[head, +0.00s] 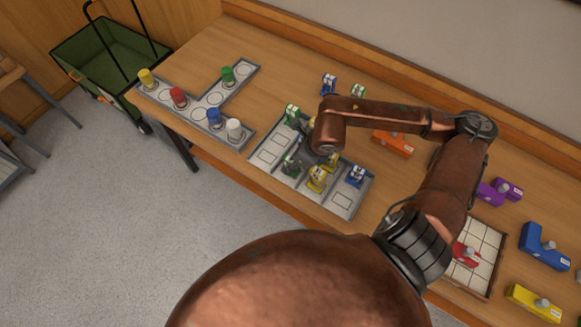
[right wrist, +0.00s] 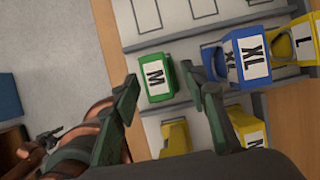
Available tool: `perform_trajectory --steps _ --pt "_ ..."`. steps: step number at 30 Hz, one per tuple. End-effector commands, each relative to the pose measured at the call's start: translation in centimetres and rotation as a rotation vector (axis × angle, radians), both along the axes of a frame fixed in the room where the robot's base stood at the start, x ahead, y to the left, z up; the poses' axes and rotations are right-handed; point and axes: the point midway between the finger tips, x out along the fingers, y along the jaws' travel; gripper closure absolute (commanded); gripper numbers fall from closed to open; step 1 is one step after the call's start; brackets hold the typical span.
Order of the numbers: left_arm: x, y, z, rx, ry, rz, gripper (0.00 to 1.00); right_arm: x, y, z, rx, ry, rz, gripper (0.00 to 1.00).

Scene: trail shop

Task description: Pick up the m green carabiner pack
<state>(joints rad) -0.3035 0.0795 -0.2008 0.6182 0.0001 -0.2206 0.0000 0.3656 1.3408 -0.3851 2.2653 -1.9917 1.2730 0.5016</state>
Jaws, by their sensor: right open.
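A green carabiner pack (right wrist: 157,77) with a white M label stands on the grey tray in the right wrist view. My right gripper (right wrist: 160,80) is open, with one fingertip on each side of this pack; I cannot tell if either touches it. In the head view the gripper (head: 312,154) is low over the tray, largely hidden under my forearm. A green pack (head: 291,166) shows beside it there, its label unreadable. Another green pack (head: 291,115) stands at the tray's back left corner. My left gripper is not in view.
A blue XL pack (right wrist: 240,58) stands close to the right finger, with a yellow L pack (right wrist: 296,42) beyond. The grey tray (head: 272,172) has several empty slots. A T-shaped board (head: 190,105) with coloured items lies left. Orange, purple, blue and yellow items are at right.

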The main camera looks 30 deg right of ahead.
Motion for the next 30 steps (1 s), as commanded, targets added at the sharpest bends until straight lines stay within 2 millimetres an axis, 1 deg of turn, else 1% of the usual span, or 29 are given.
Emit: perform_trajectory --steps 1,6,14,30 --pt "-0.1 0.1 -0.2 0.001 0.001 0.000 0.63 0.0 0.2 -1.0 0.002 0.004 0.000 0.59" --pt "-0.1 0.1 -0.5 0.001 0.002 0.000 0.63 0.8 0.4 -2.4 0.002 0.001 0.001 0.59" --pt "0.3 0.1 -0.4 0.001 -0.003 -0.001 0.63 0.9 0.5 -2.5 0.000 -0.001 0.002 0.59" --pt "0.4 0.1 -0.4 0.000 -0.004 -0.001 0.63 0.9 0.5 -2.5 0.000 0.000 0.002 0.97"
